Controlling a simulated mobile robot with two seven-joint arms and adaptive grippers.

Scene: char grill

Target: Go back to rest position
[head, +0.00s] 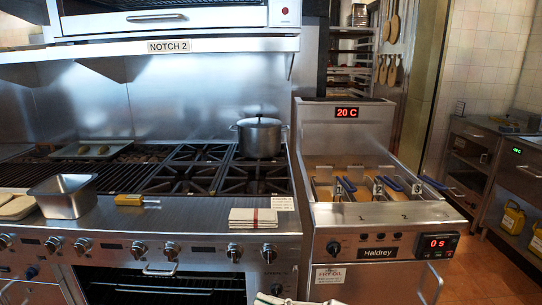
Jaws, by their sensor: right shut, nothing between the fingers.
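My left gripper is not in view.
The range carries a char grill (112,174), a lidded pot (260,139), a metal pan (65,200), a yellow-handled tool (130,200) and folded cloths (253,217). The fryer (345,212) with blue-handled baskets stands right. Clear floor (485,262) lies beyond it.

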